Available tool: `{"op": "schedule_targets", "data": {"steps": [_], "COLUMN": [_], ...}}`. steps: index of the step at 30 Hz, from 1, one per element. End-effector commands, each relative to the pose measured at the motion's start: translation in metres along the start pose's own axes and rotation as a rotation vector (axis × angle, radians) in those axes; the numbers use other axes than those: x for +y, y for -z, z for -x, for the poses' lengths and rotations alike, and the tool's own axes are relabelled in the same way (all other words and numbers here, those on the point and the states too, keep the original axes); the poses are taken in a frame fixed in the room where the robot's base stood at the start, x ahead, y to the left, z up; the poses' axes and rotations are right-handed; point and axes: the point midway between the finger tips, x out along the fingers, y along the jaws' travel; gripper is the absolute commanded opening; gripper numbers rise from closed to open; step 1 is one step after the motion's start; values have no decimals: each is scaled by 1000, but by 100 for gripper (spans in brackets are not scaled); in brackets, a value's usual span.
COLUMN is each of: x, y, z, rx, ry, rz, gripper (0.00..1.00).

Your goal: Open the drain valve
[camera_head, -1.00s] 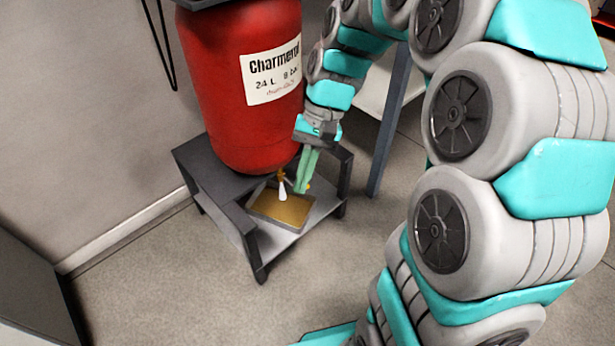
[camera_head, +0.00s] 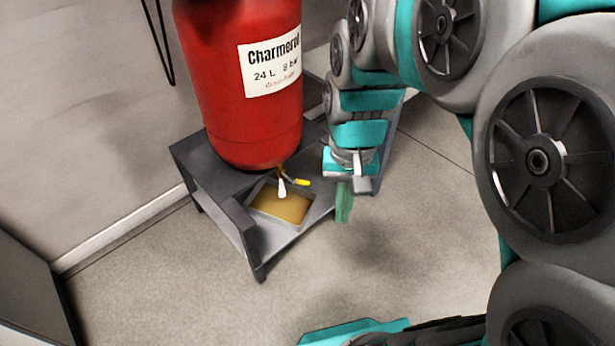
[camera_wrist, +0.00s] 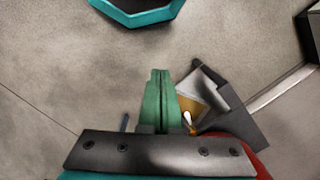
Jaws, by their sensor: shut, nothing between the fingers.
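The drain valve (camera_head: 281,172) is a small brass fitting under the red tank (camera_head: 240,90). Its yellow handle (camera_head: 303,182) sticks out to the right in the head view. A white tapered piece (camera_head: 282,188) hangs below the fitting; I cannot tell whether it is a spout or liquid. My gripper (camera_head: 343,205) has green fingers pointing down, shut and empty, right of the handle and apart from it. The fingers (camera_wrist: 158,98) also show in the wrist view, with the white piece (camera_wrist: 187,118) to their right. The yellow handle is not clear there.
A dark grey stand (camera_head: 200,160) carries the tank. A tray (camera_head: 310,215) with a brown-yellow bottom lies under the valve. A blue-grey post stands behind my wrist. Open floor (camera_head: 400,230) lies right of and in front of the stand.

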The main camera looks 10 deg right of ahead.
Motion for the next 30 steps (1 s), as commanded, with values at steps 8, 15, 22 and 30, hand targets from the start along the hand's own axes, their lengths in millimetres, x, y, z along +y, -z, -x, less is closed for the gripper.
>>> {"op": "schedule_targets", "data": {"steps": [8,15,22,30], "x": [-5,-14,-28,-43], "y": [48,106,197,290], "z": [-10,-20,-46,-80], "rx": [43,81,125,155], "ry": [5,25,74,140], "rz": [-151,-308,-540,-782], "gripper": [0,0,0,0]}}
